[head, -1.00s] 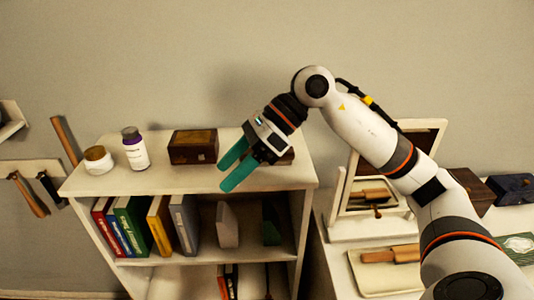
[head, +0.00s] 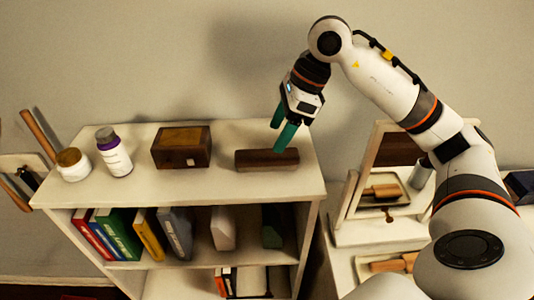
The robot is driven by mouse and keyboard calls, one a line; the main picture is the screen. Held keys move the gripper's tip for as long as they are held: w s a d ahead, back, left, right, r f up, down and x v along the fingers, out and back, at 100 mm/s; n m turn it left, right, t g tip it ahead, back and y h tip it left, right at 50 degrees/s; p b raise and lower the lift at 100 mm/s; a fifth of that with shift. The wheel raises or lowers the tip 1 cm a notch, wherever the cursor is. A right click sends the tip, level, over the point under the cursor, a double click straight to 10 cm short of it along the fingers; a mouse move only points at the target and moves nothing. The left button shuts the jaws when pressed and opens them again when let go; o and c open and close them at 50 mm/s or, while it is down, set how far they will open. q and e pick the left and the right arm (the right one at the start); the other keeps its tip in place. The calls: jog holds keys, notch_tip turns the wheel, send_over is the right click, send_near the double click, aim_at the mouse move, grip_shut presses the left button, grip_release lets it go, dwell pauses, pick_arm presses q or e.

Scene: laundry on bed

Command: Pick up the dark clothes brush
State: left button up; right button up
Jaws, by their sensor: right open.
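The dark clothes brush (head: 255,160), a long dark brown block, lies on the right part of the bookshelf's top. My right gripper (head: 280,138) has green fingers, is open and points down at the brush's right half. One fingertip appears in front of the brush and overlaps it in the picture. The other shows above and behind its far edge. I cannot tell whether either finger touches it. My left gripper is out of view.
On the bookshelf top (head: 225,182) stand a wooden box (head: 181,147), a white bottle (head: 114,155) and a jar (head: 73,166). A mirror stand (head: 352,226) is to the right, with a wooden-handled item (head: 393,264) on a tray.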

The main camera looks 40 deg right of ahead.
aim_at(267, 153)
jog(key=shift+w+a+f, duration=0.1)
jog(key=shift+a+f, duration=0.15)
jog(key=shift+f, duration=0.3)
jog(key=shift+w+f, duration=0.15)
jog(key=shift+f, duration=0.2)
jog(key=shift+w+f+p, duration=0.15)
jog(key=shift+f+p, duration=0.1)
jog(key=shift+p, duration=0.05)
jog(key=p+x, duration=0.2)
jog(key=x, duration=0.2)
jog(key=shift+a, duration=0.2)
jog(key=shift+f, duration=0.4)
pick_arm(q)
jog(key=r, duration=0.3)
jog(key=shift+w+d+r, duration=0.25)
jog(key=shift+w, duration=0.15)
pick_arm(e)
jog(key=shift+c, duration=0.4)
jog(key=c, duration=1)
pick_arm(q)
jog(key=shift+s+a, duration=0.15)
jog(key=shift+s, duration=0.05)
pick_arm(e)
jog(key=shift+c, duration=0.2)
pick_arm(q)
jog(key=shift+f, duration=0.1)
pick_arm(e)
jog(key=shift+r, duration=0.1)
